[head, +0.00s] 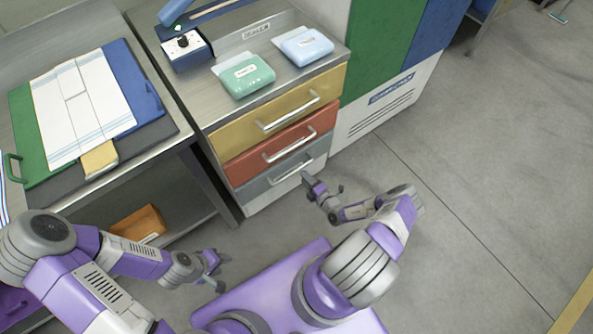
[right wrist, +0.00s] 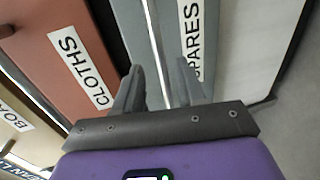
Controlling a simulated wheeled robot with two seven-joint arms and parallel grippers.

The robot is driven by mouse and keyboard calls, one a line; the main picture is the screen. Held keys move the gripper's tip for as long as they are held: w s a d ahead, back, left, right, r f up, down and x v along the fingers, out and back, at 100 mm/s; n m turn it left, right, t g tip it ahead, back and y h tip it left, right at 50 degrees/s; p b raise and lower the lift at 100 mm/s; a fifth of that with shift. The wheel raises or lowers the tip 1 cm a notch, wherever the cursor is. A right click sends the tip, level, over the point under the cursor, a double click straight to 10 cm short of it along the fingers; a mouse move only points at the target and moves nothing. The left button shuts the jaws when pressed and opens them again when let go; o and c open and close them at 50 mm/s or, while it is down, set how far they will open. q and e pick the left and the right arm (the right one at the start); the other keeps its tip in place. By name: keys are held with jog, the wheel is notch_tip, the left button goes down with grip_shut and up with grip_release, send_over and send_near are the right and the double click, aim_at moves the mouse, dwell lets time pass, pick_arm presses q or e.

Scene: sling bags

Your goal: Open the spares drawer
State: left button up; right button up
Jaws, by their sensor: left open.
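The spares drawer (head: 284,176) is the grey bottom drawer of the cabinet, and its front looks flush with the others. Its label reads SPARES in the right wrist view (right wrist: 194,40). Its silver bar handle (head: 292,170) also shows in the right wrist view (right wrist: 155,45). My right gripper (head: 306,177) is at the right end of this handle. In the right wrist view my right gripper (right wrist: 160,80) is open, its fingers on either side of the bar with gaps visible. My left gripper (head: 222,271) is open and empty, low above the floor at lower left.
Above are the red cloths drawer (head: 280,143) and a yellow drawer (head: 280,115). Green (head: 243,75) and pale blue (head: 303,46) packs lie on the cabinet top. A workbench (head: 165,150) stands left, with an orange bin (head: 138,225) beneath. Floor is clear to the right.

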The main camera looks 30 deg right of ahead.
aim_at(297, 169)
jog(key=b+x, duration=0.2)
jog(key=x, duration=0.4)
jog(key=shift+w+a, duration=0.2)
jog(key=shift+w, duration=0.15)
grip_shut()
